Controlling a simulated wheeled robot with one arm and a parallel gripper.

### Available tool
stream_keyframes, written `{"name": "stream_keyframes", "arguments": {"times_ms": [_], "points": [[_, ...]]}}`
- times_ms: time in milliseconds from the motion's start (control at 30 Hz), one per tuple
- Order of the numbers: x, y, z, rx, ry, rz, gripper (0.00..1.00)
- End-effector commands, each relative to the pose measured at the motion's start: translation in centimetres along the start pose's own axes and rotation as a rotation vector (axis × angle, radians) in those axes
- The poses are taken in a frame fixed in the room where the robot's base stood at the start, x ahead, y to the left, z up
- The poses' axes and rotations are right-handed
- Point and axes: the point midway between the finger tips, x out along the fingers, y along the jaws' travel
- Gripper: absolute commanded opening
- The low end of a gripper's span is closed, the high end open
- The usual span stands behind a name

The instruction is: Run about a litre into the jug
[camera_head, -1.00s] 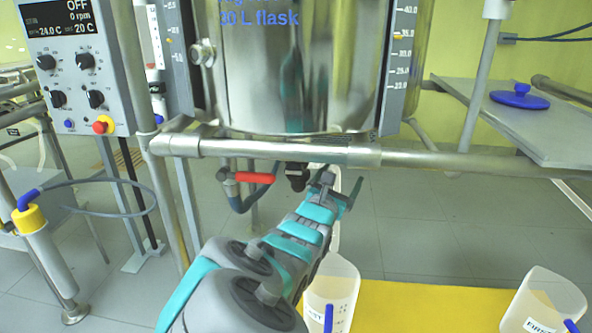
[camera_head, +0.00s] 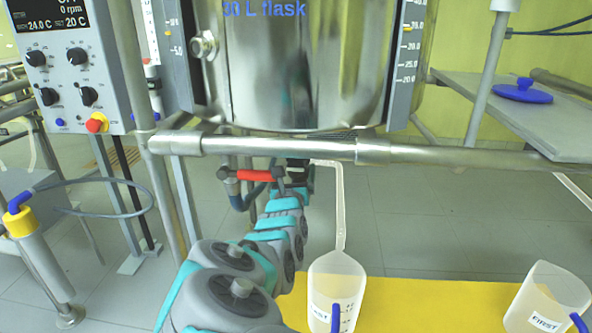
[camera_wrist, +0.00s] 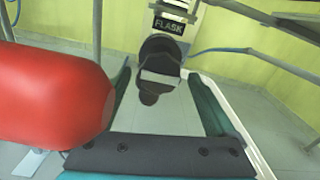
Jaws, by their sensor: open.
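The steel 30 L flask vessel (camera_head: 300,75) hangs above a horizontal pipe rail. A red lever handle (camera_head: 257,174) sits below the rail; it fills the left of the wrist view (camera_wrist: 50,97). My gripper (camera_head: 297,172) is beside the lever, to its right. In the wrist view it (camera_wrist: 160,88) is open, with a dark valve part (camera_wrist: 160,60) under a FLASK label (camera_wrist: 168,25) showing between the fingers. A pale tube (camera_head: 340,205) runs down to a clear jug (camera_head: 338,285), whose label seems to read LAST. Its contents are unclear.
A second jug (camera_head: 548,298), labelled FIRST, stands at right on the yellow mat (camera_head: 430,300). The horizontal rail (camera_head: 280,147) crosses above my gripper. A control box (camera_head: 70,70) is at left, a grey shelf (camera_head: 555,120) with a blue lid at right.

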Motion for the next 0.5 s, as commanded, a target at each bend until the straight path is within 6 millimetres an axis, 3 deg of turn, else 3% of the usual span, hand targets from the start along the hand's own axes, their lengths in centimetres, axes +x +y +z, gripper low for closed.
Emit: {"name": "stream_keyframes", "arguments": {"times_ms": [200, 500], "points": [[1.6, 0.1, 0.1, 0.002, -0.002, 0.001, 0.92], [2.0, 0.1, 0.1, 0.001, -0.001, 0.001, 0.92]]}}
